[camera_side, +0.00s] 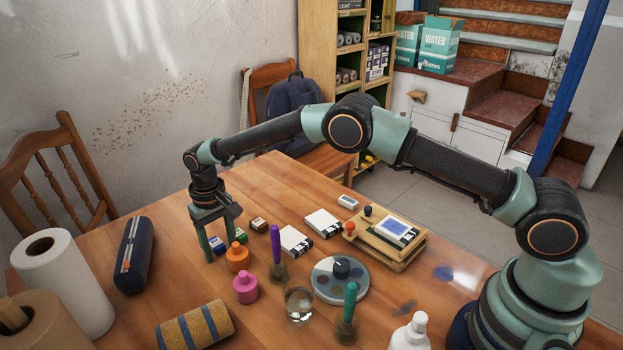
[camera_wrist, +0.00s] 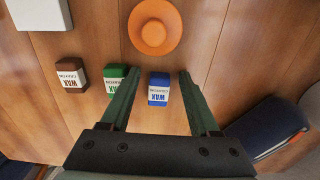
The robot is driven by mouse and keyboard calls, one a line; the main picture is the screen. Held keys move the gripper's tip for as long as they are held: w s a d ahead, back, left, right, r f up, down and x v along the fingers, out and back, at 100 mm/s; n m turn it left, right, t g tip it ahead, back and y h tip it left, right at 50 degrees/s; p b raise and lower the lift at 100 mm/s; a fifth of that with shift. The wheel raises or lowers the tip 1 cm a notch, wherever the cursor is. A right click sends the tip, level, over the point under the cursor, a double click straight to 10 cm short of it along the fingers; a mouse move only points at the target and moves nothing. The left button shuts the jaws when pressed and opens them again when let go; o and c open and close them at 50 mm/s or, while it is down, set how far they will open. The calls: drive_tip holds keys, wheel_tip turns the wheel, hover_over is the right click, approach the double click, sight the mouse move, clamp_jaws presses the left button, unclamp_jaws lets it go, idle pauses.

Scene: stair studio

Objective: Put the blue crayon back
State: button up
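The blue crayon, a short block with a white label reading "WAX", lies on the table (camera_side: 217,245); it also shows in the wrist view (camera_wrist: 158,88). My gripper (camera_wrist: 159,74) is open above the table, with one finger on each side of the blue crayon and a visible gap to each. In the side view my gripper (camera_side: 222,245) points straight down around it. A green crayon (camera_wrist: 115,77) lies just outside the left finger in the wrist view, partly hidden by it. A brown crayon (camera_wrist: 71,75) lies further left.
A dark blue case (camera_side: 134,255) lies left.

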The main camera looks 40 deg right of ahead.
wheel_tip(320, 180, up, 11)
wheel_tip(320, 180, up, 10)
drive_tip(key=t, duration=0.1)
hover_over(220, 247)
drive_tip(key=s+d, duration=0.3)
drive_tip(key=d, duration=0.2)
drive_tip(key=s+d+r+t, duration=0.2)
drive_tip(key=s+d+r, duration=0.4)
drive_tip(key=d, duration=0.1)
drive_tip(key=s+d+f+t, duration=0.1)
drive_tip(key=s+d, duration=0.2)
drive_tip(key=s, duration=0.5)
drive_tip(key=s+d+f+t, duration=0.1)
drive_tip(key=s+d, duration=0.3)
drive_tip(key=s, duration=0.4)
drive_tip(key=shift+d+f+t, duration=0.15)
drive_tip(key=shift+d+t, duration=0.1)
drive_tip(key=shift+t, duration=0.05)
